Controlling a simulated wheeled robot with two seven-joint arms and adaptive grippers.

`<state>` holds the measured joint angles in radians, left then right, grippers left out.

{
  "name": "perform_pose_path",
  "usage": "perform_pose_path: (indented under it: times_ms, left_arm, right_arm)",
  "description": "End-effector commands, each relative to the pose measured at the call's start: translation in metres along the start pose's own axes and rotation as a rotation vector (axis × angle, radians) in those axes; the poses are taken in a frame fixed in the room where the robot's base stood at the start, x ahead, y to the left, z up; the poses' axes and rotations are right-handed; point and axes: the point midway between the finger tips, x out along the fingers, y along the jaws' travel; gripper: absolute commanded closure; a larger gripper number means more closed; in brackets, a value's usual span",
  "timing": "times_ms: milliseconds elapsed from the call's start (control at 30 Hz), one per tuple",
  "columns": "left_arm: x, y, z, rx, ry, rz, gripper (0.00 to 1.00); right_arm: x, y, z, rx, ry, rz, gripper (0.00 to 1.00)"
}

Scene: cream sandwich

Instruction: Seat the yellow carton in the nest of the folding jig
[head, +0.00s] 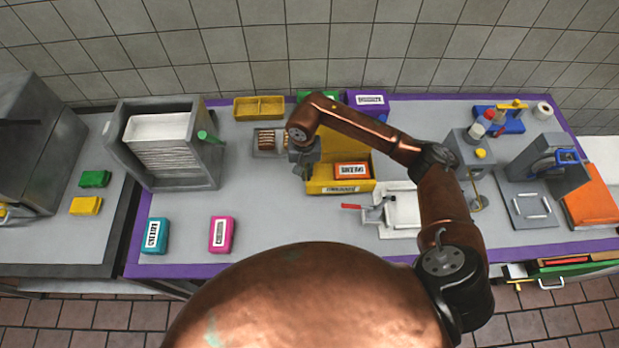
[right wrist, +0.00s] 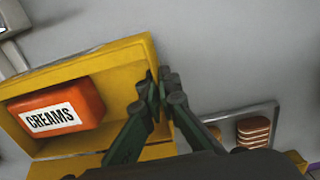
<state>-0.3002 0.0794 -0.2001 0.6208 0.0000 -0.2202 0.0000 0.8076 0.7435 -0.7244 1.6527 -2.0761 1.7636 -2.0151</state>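The yellow carton (head: 345,187) is open, with a white label on its front and an orange pack marked CREAMS (head: 351,170) inside. It stands left of the pale fixture with a red lever (head: 403,212), which looks like the folding jig; the two are apart. My right gripper (head: 304,166) is at the carton's left wall. In the right wrist view the fingers (right wrist: 161,88) are close together on either side of the carton's wall (right wrist: 138,65), seemingly pinching it. I cannot tell whether the carton is lifted. My left gripper is out of view.
A tray of brown biscuits (head: 268,141) lies beside the gripper, with a yellow two-part bin (head: 259,108) behind. Teal (head: 154,236) and pink (head: 222,234) packs lie at front left. A grey press (head: 467,153) stands right. The table's left middle is clear.

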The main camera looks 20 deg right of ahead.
Motion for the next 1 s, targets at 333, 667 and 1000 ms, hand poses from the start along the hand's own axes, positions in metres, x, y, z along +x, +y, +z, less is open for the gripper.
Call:
perform_pose_path:
  times_ms: [333,667,1000]
  left_arm:
    - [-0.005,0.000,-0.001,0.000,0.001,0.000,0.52]
    - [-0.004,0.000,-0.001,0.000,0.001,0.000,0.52]
    - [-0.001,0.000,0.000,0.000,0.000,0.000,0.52]
  right_arm:
    - [0.037,-0.001,0.001,0.001,-0.004,-0.001,1.00]
    - [0.043,-0.001,0.000,0.000,0.001,0.000,1.00]
    - [0.045,-0.001,0.000,0.000,0.001,0.000,0.83]
